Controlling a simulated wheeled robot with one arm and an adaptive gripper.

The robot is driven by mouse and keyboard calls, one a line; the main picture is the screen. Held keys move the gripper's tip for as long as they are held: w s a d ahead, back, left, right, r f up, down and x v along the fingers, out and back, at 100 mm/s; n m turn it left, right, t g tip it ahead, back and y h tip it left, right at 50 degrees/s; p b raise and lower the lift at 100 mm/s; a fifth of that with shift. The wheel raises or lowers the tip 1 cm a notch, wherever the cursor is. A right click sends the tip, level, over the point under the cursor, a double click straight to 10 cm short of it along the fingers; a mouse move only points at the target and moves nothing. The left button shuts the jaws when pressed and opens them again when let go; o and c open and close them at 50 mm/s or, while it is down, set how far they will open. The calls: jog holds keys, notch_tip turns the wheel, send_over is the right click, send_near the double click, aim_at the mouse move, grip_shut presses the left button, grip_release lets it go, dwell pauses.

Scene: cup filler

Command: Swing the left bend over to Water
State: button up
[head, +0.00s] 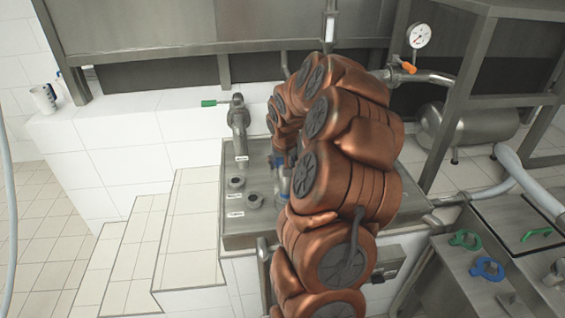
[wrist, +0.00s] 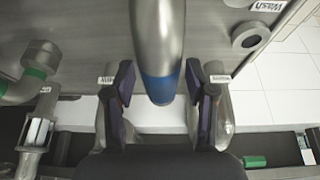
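A steel bend with a blue band (wrist: 160,88) is in the middle of the wrist view, between the two dark fingers of my gripper (wrist: 160,80). The fingers stand apart on either side of it, with a narrow gap showing; I see no clear contact. In the head view a bit of blue (head: 285,186) shows beside my copper arm, which hides my gripper and most of the bend. Two steel pipes with small labels stand behind the fingers, one at the right (wrist: 217,103). I cannot read which label says Water.
A round port (wrist: 250,38) labelled Wash is at upper right in the wrist view. A bend with a green band (wrist: 38,62) is at the left.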

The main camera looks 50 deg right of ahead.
grip_shut()
